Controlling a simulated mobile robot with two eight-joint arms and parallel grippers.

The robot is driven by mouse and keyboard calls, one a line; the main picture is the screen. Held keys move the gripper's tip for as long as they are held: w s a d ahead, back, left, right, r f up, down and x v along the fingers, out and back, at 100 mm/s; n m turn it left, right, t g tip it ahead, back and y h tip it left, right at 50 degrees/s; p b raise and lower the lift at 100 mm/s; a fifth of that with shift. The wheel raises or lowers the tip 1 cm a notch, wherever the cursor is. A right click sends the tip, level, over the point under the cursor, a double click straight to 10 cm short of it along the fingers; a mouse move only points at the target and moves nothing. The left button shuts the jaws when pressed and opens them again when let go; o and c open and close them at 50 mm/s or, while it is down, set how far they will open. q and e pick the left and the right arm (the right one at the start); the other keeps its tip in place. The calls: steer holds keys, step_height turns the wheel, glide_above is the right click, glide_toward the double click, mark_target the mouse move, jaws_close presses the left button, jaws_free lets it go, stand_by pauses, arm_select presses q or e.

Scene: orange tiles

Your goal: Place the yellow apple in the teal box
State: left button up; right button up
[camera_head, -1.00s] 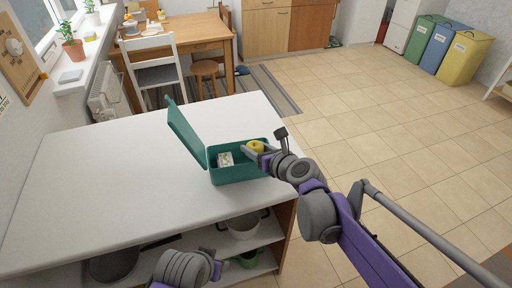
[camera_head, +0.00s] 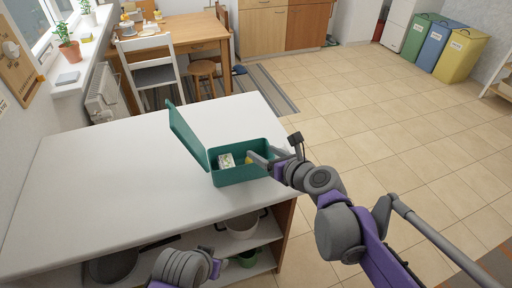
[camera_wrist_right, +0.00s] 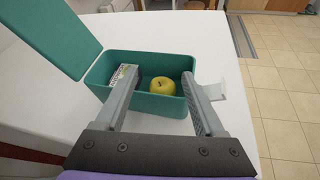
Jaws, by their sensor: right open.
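The teal box (camera_head: 238,176) stands on the white counter with its lid (camera_head: 186,134) open to the left. The yellow apple (camera_wrist_right: 162,86) lies inside the box, on its floor; in the head view only a sliver of the apple (camera_head: 249,160) shows beside my gripper. A small patterned carton (camera_head: 226,160) is also in the box, left of the apple. My right gripper (camera_head: 262,157) is at the box's right side; its fingers (camera_wrist_right: 159,88) are spread open with the apple between and beyond them, apparently not touching it. Of my left arm, only a wrist part shows at the bottom; its fingers are hidden.
The white counter (camera_head: 110,165) is clear left of the box. A pot (camera_head: 242,226) and a pan (camera_head: 112,262) sit on the shelf below. A small white object (camera_wrist_right: 219,91) shows by the right finger. A dining table and bins stand far behind.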

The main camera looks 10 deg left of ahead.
steer(key=v, duration=0.6)
steer(key=shift+f, duration=0.1)
steer(key=s+d+f+n+g+h, duration=0.2)
steer(key=s+d+f+n+h, duration=0.3)
steer(key=s+d+f+n, duration=0.4)
steer(key=s+d+f+n+g+h, duration=0.2)
steer(key=s+d+f+n+h, duration=0.3)
steer(key=s+d+f+n, duration=0.4)
steer(key=s+d+n, duration=0.2)
steer(key=d+n, duration=0.4)
steer(key=n, duration=0.5)
steer(key=shift+s, duration=0.35)
steer(key=shift+a, duration=0.1)
